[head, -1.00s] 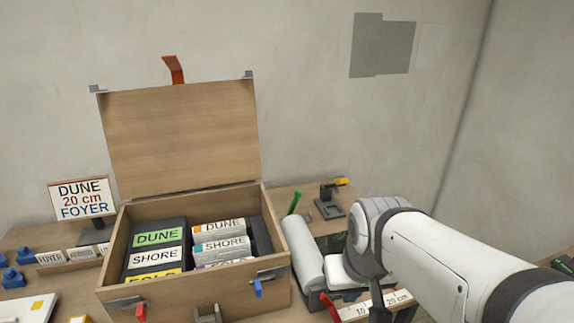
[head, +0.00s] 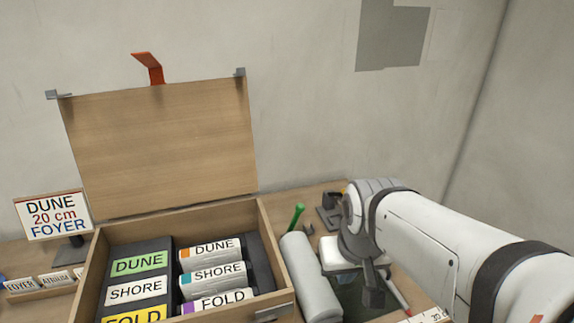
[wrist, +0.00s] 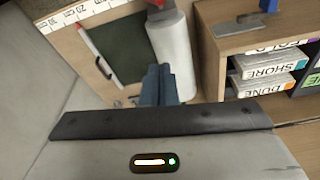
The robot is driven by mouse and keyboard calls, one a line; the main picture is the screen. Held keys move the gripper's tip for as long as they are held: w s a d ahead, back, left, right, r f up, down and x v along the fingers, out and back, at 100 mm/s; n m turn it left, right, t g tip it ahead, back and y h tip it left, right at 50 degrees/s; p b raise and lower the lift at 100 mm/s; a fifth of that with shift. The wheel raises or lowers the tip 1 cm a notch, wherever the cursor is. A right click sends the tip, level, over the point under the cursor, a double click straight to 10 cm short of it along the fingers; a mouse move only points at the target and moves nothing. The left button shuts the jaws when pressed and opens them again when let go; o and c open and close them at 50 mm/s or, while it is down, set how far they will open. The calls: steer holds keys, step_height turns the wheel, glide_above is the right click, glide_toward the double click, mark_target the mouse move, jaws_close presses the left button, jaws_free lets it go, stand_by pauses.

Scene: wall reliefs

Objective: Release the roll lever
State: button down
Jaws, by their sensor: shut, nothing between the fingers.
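A lever with a green handle (head: 297,215) stands tilted at the far end of a pale grey roll (head: 310,278) in the head view. The roll also shows in the wrist view (wrist: 172,45), just beyond my fingers. My gripper (wrist: 158,70) is shut and empty, its bluish fingers together beside the roll's end. I cannot tell whether they touch it.
A dark stand (head: 328,212) is behind. A sign (head: 53,213) stands far left.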

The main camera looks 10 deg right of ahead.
steer(key=w+r+m+p, duration=0.4)
steer(key=w+m, duration=0.1)
steer(key=w, duration=1.1)
steer(key=w+d+f+m+p, duration=0.1)
steer(key=w+f+m, duration=0.15)
steer(key=w, duration=0.65)
steer(key=w+d+f+m+p, duration=0.1)
steer(key=w+f+m+p, duration=0.15)
steer(key=w, duration=0.55)
steer(key=p, duration=0.3)
glide_above(295, 220)
steer(key=w+d, duration=0.2)
steer(key=d, duration=0.2)
steer(key=s+x, duration=0.2)
steer(key=x, duration=0.7)
steer(key=shift+w+f+m+g, duration=0.2)
steer(key=shift+m+g, duration=0.1)
steer(key=shift+g, duration=0.1)
steer(key=shift+a+r, duration=0.1)
